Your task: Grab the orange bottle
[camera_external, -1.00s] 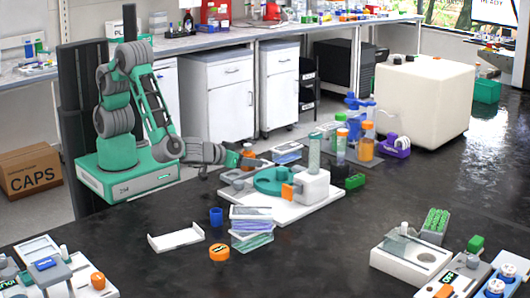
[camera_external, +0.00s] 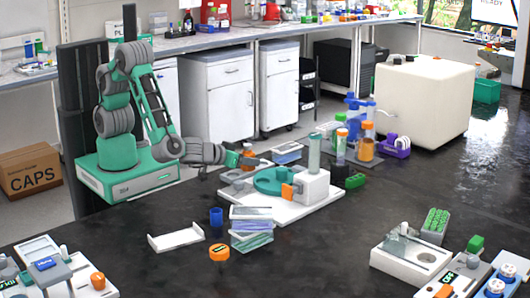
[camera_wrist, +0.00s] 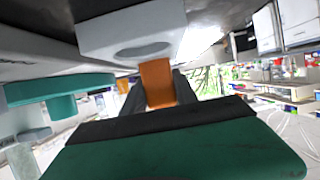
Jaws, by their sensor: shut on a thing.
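My gripper (camera_external: 244,160) is low over the far edge of the black table, beside a white device with a teal disc (camera_external: 272,180). In the wrist view, my gripper (camera_wrist: 158,90) is shut on an upright-sided orange thing, the orange bottle (camera_wrist: 157,80), with a dark finger on each side. Its far end meets or overlaps a white block with an oval recess (camera_wrist: 140,48); contact cannot be told. In the external view the held bottle (camera_external: 248,149) is small and partly hidden by the gripper.
A stack of plates (camera_external: 250,228), a blue cup (camera_external: 216,217), an orange-topped round item (camera_external: 219,252) and a white tray (camera_external: 176,237) lie nearer. The front middle of the table is clear.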

